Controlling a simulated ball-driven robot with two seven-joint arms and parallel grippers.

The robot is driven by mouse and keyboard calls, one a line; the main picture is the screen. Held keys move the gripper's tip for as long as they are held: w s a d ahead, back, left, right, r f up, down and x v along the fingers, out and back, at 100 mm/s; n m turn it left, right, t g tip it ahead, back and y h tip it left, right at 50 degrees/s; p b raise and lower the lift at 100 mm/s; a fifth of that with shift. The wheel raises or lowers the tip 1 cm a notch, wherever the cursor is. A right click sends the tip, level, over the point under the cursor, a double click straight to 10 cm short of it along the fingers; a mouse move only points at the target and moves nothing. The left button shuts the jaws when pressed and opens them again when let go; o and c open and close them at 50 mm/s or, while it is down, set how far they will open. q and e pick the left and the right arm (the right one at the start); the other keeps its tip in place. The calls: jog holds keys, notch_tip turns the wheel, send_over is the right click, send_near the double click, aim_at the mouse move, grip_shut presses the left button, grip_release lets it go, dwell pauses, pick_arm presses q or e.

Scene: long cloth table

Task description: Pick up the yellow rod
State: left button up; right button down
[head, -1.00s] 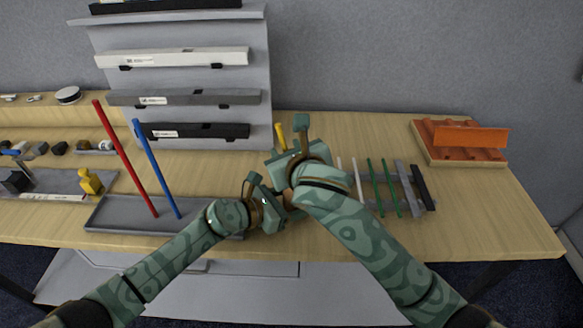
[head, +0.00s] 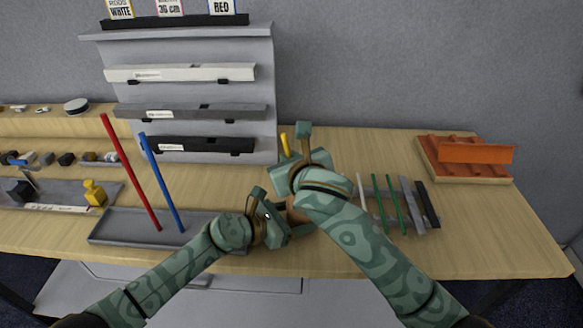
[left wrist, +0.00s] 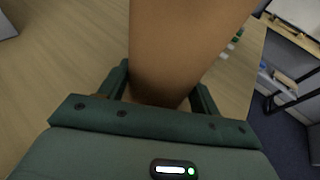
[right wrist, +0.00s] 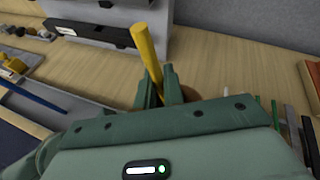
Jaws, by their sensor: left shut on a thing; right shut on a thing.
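The yellow rod (right wrist: 147,58) stands up between the fingers of my right gripper (right wrist: 160,92), which is shut on it. In the head view the rod's top (head: 284,141) shows behind the right gripper (head: 290,178), and its lower part is hidden. My left gripper (head: 280,212) is shut on a brown piece (left wrist: 180,45), which fills the middle of the left wrist view. In the head view this piece (head: 297,211) is mostly hidden between the two grippers, so I cannot tell whether the rod touches it.
A red rod (head: 131,172) and a blue rod (head: 161,183) lean upright from a grey tray (head: 125,239) at the left. A rack with green rods (head: 390,205) stands at the right. An orange piece (head: 475,153) is at the back right. A grey shelf (head: 195,97) stands behind.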

notch_tip(320, 180, up, 27)
jog(key=shift+f, duration=0.15)
pick_arm(q)
jog(key=o, duration=0.8)
jog(key=shift+o, duration=0.2)
jog(key=shift+a, duration=0.1)
